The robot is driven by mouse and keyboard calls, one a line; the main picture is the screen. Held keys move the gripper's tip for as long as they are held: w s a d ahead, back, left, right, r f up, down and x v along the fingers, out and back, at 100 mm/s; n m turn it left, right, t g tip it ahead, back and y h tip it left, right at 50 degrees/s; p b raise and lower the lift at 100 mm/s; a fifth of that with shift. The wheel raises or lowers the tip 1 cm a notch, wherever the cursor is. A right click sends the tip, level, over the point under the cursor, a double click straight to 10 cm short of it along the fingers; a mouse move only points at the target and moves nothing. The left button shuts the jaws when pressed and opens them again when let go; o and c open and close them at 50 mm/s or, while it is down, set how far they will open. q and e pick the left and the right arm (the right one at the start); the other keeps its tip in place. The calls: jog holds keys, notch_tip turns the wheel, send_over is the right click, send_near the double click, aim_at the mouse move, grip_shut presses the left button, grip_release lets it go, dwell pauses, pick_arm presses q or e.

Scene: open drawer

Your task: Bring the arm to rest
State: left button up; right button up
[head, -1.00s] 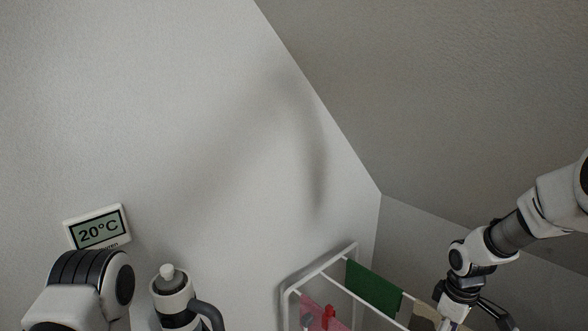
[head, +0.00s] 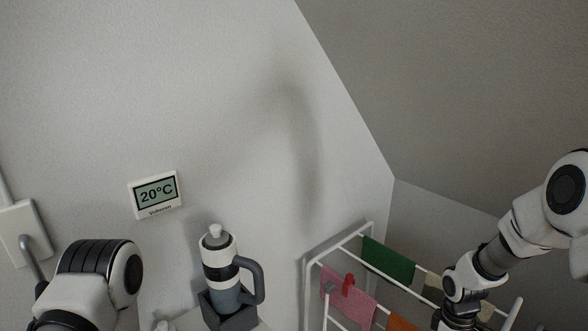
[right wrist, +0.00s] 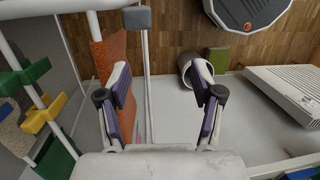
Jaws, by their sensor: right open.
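My right arm comes in from the right in the head view, with its wrist (head: 465,282) low over the drying rack (head: 362,232). In the right wrist view my right gripper (right wrist: 161,80) has its two purple-lined fingers spread wide apart. Nothing is held between them. An orange cloth (right wrist: 112,58) hangs just behind the left finger, and I cannot tell whether they touch. A grey cylindrical container (right wrist: 188,66) shows behind the right finger. My left arm shows only as a rounded joint at the lower left of the head view, and its gripper is out of the picture.
Green (head: 388,258) and pink (head: 350,295) cloths hang on the rack, with a red peg (head: 348,284). A bottle with a handle (head: 222,270) stands left of it. A thermostat (head: 155,195) is on the wall. A white slatted box (right wrist: 290,90) is at right in the wrist view.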

jog(key=s+a+f+m+g+b, duration=0.1)
jog(key=s+a+f+m, duration=0.15)
jog(key=s+f, duration=0.5)
jog(key=s+a+f+m, duration=0.1)
jog(key=s+a+f, duration=0.3)
jog(key=s, duration=0.7)
jog(key=s+a+f+m+g+b, duration=0.1)
jog(key=s+a+f+m, duration=0.15)
jog(key=s+f, duration=0.45)
jog(key=r+m+t, duration=0.1)
jog(key=w+m+t, duration=0.1)
jog(key=w+r+t, duration=0.1)
jog(key=t, duration=0.1)
jog(key=shift+d+r+m, duration=0.25)
jog(key=shift+r+m, duration=0.05)
jog(key=shift+m, duration=0.1)
jog(key=shift+c, duration=0.3)
